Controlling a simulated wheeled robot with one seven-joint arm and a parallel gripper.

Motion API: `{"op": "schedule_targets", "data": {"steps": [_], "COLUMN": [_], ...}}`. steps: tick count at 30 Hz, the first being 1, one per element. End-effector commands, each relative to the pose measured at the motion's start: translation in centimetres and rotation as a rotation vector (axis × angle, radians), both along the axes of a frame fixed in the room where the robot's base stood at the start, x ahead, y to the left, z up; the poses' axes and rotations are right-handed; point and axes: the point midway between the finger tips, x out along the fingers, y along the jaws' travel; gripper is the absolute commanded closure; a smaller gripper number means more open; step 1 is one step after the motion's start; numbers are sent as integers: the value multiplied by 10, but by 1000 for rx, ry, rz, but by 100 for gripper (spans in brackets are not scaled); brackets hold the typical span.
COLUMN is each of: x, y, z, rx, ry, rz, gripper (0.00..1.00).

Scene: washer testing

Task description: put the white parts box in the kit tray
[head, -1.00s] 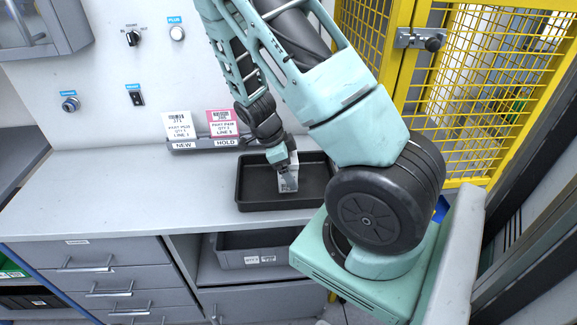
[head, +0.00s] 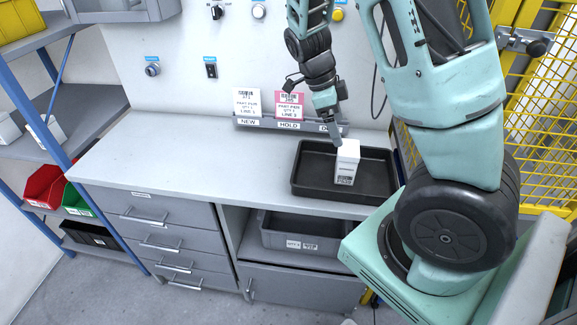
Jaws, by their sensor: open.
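The white parts box (head: 346,163) stands upright inside the black kit tray (head: 308,189) on the grey bench. A dark barcode label shows low on its front. My gripper (head: 337,138) is open just above and behind the box, at its upper left in the head view. The box stands free of my gripper, though its fingertips are small and partly hidden here.
A card rack (head: 268,124) with a white card and a pink card stands behind the tray. The bench top (head: 200,160) left of the tray is clear. A grey bin (head: 285,235) sits on the shelf below. A yellow mesh fence (head: 540,110) stands at right.

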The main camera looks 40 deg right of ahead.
Motion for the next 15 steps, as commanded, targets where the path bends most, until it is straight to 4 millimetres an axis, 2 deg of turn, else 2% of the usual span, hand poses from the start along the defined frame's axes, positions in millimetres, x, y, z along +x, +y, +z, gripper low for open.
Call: {"op": "schedule_targets", "data": {"steps": [2, 5, 10, 15], "x": [3, 7, 2, -30], "y": [13, 50, 147, 238], "z": [0, 1, 13, 33], "rx": [35, 133, 354, 502], "ry": [3, 13, 35, 68], "rz": [70, 283, 913, 1620], "gripper": [10, 10, 10, 10]}}
